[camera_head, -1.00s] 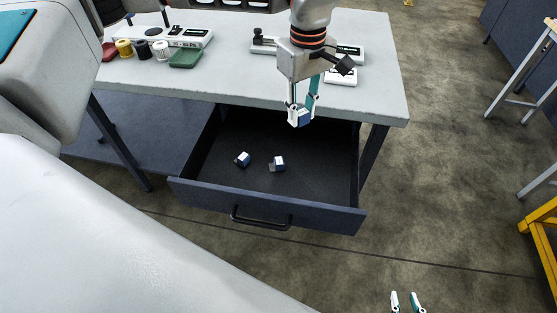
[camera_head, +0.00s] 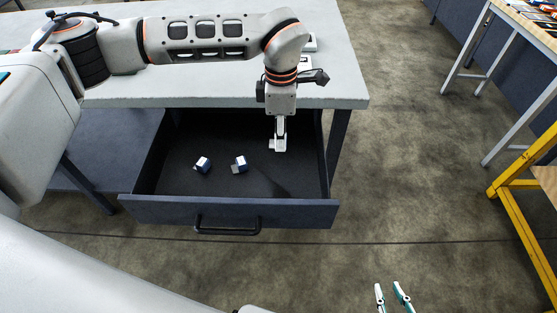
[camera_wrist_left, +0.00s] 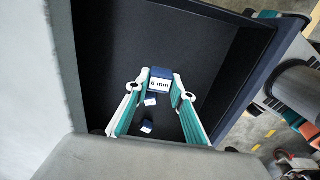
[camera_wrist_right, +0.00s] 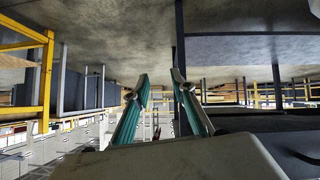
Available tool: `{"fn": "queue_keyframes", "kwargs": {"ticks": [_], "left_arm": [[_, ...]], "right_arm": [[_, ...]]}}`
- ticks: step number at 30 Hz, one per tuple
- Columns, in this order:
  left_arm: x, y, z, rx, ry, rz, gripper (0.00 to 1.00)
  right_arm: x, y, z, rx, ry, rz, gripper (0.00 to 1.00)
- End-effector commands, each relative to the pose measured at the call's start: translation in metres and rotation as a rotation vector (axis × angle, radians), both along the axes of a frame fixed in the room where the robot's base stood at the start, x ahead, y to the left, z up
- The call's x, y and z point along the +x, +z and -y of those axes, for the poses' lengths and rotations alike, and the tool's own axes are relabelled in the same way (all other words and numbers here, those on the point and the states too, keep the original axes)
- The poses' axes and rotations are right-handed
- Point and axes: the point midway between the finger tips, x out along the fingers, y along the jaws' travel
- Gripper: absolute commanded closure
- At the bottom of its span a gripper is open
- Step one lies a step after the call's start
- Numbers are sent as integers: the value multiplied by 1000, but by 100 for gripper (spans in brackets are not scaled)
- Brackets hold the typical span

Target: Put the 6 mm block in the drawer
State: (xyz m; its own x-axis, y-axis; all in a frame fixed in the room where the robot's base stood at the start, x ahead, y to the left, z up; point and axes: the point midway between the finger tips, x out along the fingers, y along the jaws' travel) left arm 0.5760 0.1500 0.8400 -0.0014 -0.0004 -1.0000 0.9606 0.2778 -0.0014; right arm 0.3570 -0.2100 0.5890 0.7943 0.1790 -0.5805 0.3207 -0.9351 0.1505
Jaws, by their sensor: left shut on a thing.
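The 6 mm block (camera_wrist_left: 160,83), blue with a white labelled face, is between the fingertips of my left gripper (camera_wrist_left: 160,90) in the left wrist view. My left gripper (camera_head: 279,146) is shut on it and points down over the right part of the open drawer (camera_head: 275,212). In the head view the fingers largely hide the block. I cannot tell whether it touches the drawer floor. My right gripper (camera_head: 391,291) is open and empty, low in front of the drawer; its parted fingers also show in the right wrist view (camera_wrist_right: 160,80).
Two other blue-and-white blocks, one on the left (camera_head: 202,165) and one nearer the middle (camera_head: 240,164), lie on the drawer floor. The table top (camera_head: 335,75) overhangs the drawer's back. A yellow frame (camera_head: 515,195) stands at the right.

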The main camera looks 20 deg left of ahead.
Motion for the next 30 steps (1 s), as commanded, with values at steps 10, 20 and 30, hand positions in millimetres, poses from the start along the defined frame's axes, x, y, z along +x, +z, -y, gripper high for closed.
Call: {"fn": "queue_keyframes", "kwargs": {"ticks": [10, 20, 30], "left_arm": [[0, -56, 0, -2, -1, 0, 100], [-1, -92, 1, -1, -2, -4, 100], [0, -99, 0, -1, -2, 1, 100]], "right_arm": [[-3, -10, 4, -13, 0, -12, 75], [-1, -14, 4, -16, 0, -11, 75], [1, -10, 5, -19, 1, -3, 75]]}}
